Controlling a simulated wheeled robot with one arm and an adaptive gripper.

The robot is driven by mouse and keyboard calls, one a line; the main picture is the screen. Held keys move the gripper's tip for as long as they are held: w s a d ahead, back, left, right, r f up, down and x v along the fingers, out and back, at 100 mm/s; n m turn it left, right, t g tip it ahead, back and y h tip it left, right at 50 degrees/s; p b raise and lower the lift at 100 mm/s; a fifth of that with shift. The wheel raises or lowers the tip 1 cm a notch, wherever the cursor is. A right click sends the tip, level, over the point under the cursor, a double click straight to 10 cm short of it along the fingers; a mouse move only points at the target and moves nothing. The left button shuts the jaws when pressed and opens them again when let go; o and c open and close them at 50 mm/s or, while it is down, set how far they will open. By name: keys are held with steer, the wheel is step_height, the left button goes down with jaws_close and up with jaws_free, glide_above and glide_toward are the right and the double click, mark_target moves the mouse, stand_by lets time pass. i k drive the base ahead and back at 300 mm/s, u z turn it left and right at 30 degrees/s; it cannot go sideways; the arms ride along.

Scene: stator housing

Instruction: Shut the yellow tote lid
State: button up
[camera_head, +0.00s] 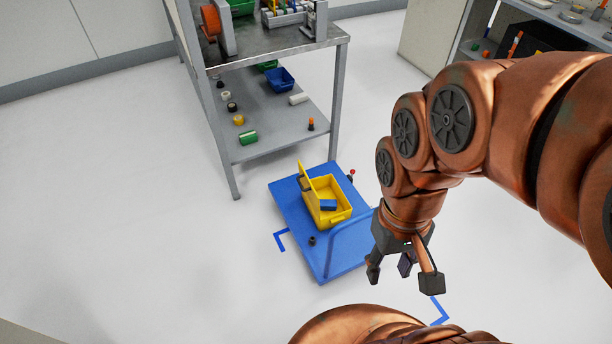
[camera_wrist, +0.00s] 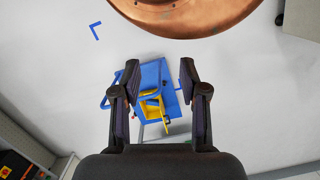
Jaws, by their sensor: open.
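The yellow tote (camera_head: 342,213) stands on a blue cart (camera_head: 285,192) on the floor. Its lid (camera_head: 306,182) is open and stands up along the tote's left side. A blue item (camera_head: 328,204) shows inside the tote, and a dark part is by the lid. My gripper (camera_head: 404,276) is open and empty, to the right of the cart and apart from the tote. In the wrist view the tote (camera_wrist: 155,112) shows small and distant between the open fingers (camera_wrist: 158,85).
A grey metal shelf (camera_head: 285,115) with bins and small parts stands behind the cart. The cart has a blue handle (camera_head: 340,232) at its near right side. A small dark part (camera_head: 312,240) lies on the cart. The floor to the left is clear.

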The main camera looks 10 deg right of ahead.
mark_target(305, 184)
steer(key=i, duration=0.1)
steer(key=k, duration=0.45)
steer(key=u, duration=0.8)
steer(key=i, duration=1.2)
steer(key=u, duration=0.3)
